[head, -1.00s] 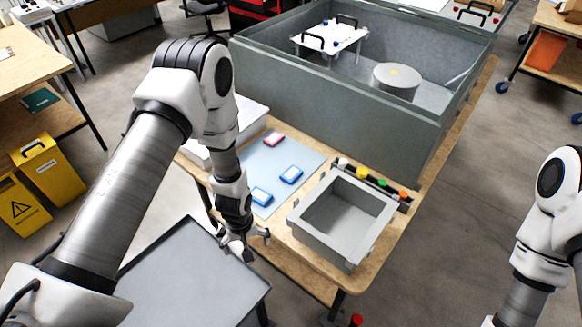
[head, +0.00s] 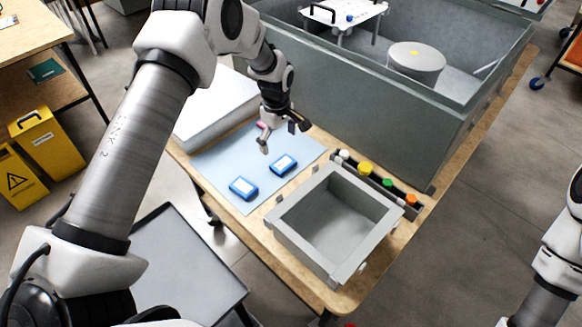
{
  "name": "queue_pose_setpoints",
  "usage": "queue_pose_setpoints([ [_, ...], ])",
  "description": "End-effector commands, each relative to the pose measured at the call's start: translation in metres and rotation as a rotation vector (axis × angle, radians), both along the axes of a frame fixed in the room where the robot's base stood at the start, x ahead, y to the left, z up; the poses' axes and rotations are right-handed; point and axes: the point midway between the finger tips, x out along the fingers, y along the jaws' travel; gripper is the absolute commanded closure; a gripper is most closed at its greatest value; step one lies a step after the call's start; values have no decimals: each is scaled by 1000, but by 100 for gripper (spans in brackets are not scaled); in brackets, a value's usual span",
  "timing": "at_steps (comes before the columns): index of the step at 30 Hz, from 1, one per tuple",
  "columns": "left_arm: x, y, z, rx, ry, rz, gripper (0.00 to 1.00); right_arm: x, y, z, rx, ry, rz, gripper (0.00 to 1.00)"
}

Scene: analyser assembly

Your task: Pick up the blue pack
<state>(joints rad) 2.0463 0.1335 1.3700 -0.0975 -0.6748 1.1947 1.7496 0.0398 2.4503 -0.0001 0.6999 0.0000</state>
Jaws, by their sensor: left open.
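Two blue packs with pale tops lie on the light blue mat (head: 213,165) on the wooden table. One blue pack (head: 243,188) is nearer the mat's front edge; the other blue pack (head: 283,165) lies to its right and farther back. My left gripper (head: 281,139) is open and empty, above the mat's back part, just behind the right blue pack in the picture. A pink pack (head: 261,125) is mostly hidden behind this gripper. My right arm shows at the right edge, but its gripper is out of view.
A grey open bin (head: 345,273) stands right of the mat, with a strip of coloured knobs (head: 388,184) behind it. A large grey-green casing (head: 385,130) rises at the back. A white stack (head: 215,108) lies left of the gripper.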

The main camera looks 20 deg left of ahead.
Motion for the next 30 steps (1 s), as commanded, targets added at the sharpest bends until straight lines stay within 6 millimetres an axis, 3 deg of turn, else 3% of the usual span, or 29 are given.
queue_pose_setpoints([
  [2,0,0,-11,0,1,-1,0,0,0,-7,0,0,0,60],
  [10,-1,-4,-42,0,3,-2,0,0,0,9,0,-1,0,60],
  [16,-2,-8,-78,1,2,-2,0,0,0,21,0,-1,0,60],
  [23,-1,-8,-85,0,0,-2,0,0,0,20,0,-1,0,60],
  [24,-1,-8,-85,0,0,-2,4,0,0,20,0,-1,0,60],
  [28,-1,-8,-85,0,0,-2,50,0,0,20,0,-1,0,60],
  [29,-1,-8,-85,0,0,-2,57,0,0,20,0,-1,0,60],
  [30,-1,-8,-85,0,0,-2,57,0,0,20,0,-1,0,60],
])
